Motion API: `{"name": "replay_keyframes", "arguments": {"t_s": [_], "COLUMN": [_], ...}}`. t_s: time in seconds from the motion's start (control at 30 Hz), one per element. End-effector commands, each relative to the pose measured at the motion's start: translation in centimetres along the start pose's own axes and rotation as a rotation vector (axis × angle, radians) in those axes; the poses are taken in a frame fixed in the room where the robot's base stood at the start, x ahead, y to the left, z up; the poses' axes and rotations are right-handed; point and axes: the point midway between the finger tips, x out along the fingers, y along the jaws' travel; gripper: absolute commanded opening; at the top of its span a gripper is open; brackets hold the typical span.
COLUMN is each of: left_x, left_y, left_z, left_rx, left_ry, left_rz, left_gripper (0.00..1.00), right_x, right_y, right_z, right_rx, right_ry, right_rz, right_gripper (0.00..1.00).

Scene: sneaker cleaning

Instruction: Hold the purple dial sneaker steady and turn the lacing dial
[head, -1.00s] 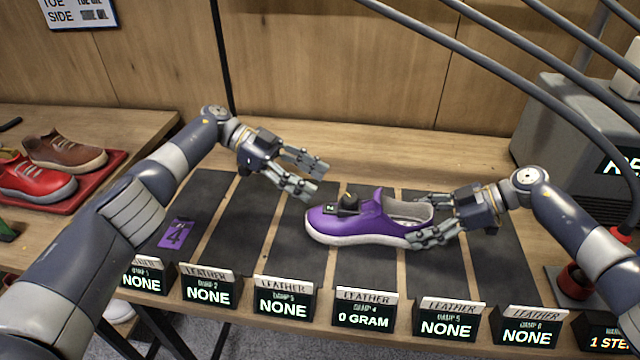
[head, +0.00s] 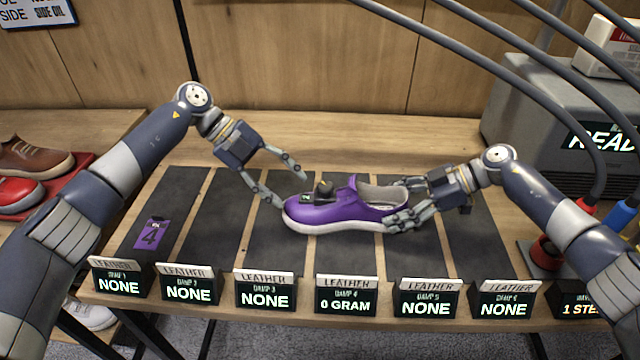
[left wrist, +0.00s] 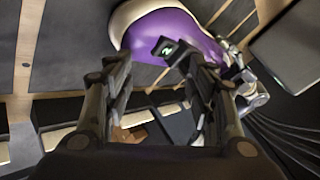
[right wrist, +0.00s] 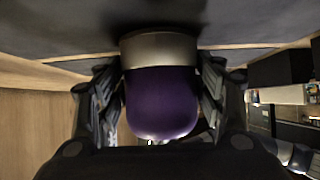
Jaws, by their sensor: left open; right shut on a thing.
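The purple sneaker (head: 345,210) with a white sole lies on the dark mats, toe to the left. A black lacing dial (head: 323,188) sits on top toward its toe, by a small black tag. My right gripper (head: 393,203) is shut on the heel; in the right wrist view the purple heel (right wrist: 162,100) sits between its fingers. My left gripper (head: 290,188) is open at the toe, its fingers spread on either side of the toe end, short of the dial. The left wrist view shows the sneaker (left wrist: 165,32) beyond the open fingertips. Contact with the toe is unclear.
A row of small signs (head: 345,295) lines the front edge. A purple card marked 4 (head: 151,235) lies on a left mat. Other shoes (head: 30,165) stand at far left. A grey machine (head: 550,120) with hoses stands at back right.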

Motion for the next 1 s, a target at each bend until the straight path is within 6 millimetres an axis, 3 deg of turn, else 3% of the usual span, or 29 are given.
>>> {"name": "replay_keyframes", "arguments": {"t_s": [0.37,0.6,0.8,1.0], "left_x": [-1.2,-2.7,-3.5,-3.6], "left_y": [-0.3,-1.4,-2.2,-2.6], "left_z": [-2.6,-5.6,-8.0,-8.8], "left_rx": [0.733,1.189,1.444,1.537], "left_ry": [-0.296,-0.48,-0.583,-0.622], "left_rz": [0.123,0.217,0.278,0.302], "left_gripper": [0.51,0.51,0.51,0.51], "right_x": [-0.1,0.0,0.0,0.0], "right_y": [0.1,0.0,0.0,0.0], "right_z": [0.0,0.0,0.0,0.0], "right_rx": [0.0,0.0,0.0,0.0], "right_ry": [-0.001,-0.001,-0.001,0.0], "right_rz": [0.002,0.002,0.001,0.001], "right_gripper": [0.3,0.3,0.3,0.3]}}
